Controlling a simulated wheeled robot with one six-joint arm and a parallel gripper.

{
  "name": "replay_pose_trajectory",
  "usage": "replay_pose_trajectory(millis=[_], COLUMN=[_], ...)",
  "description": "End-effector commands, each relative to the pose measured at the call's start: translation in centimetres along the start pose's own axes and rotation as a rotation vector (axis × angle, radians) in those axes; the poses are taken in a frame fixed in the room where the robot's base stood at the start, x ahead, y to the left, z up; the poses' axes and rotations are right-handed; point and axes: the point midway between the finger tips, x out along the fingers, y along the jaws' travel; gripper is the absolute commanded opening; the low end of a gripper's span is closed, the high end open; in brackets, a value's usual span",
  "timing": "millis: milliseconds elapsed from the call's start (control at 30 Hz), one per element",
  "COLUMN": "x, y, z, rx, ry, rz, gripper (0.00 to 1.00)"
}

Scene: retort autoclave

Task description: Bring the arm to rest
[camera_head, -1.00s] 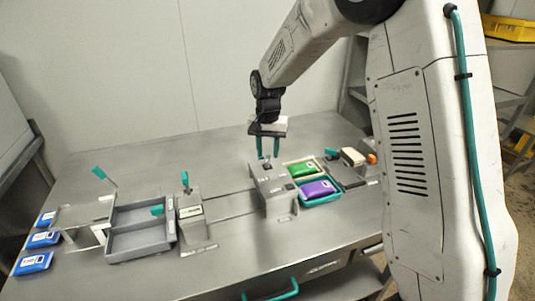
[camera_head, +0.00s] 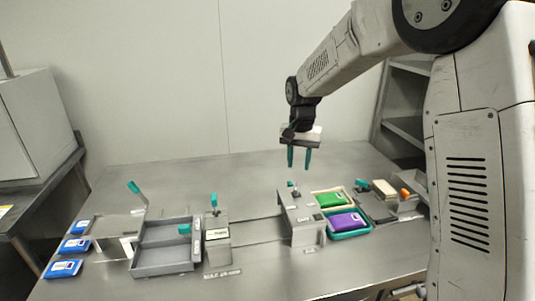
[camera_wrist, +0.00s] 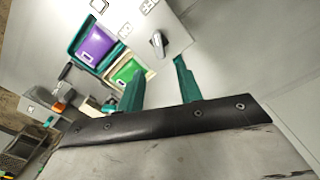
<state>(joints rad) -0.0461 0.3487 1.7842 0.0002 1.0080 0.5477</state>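My gripper (camera_head: 298,158) hangs in the air above the steel bench (camera_head: 262,258), fingers pointing down. Its two teal fingers stand apart with nothing between them. In the wrist view my gripper (camera_wrist: 160,82) also shows open and empty. Below and to its right in the head view are a grey block with a small lever (camera_head: 300,215), a green pouch (camera_head: 333,200) in a tan tray and a purple pouch (camera_head: 345,221) in a teal tray. The gripper touches none of them.
At the left are several blue pouches (camera_head: 64,268), a grey divided tray (camera_head: 165,258) and a grey block with a teal handle (camera_head: 216,232). A beige block (camera_head: 385,188) and an orange piece (camera_head: 405,193) sit at the right. The wall (camera_head: 150,80) stands behind the bench.

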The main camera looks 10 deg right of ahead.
Motion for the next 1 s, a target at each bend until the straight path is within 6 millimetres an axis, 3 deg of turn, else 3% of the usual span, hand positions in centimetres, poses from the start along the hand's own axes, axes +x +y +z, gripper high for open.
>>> replay_pose_trajectory(millis=[167,267,467,700,1000], x=[1.1,0.9,-2.3,-6.0,-7.4], y=[0.9,2.9,7.2,12.9,18.9], z=[1.5,4.7,11.0,19.7,29.3], rx=[-0.091,-0.172,-0.297,-0.425,-0.511], ry=[-0.049,-0.097,-0.128,-0.115,-0.031], rz=[0.027,0.049,0.055,0.04,0.011], gripper=[0.35,0.35,0.35,0.35,0.35])
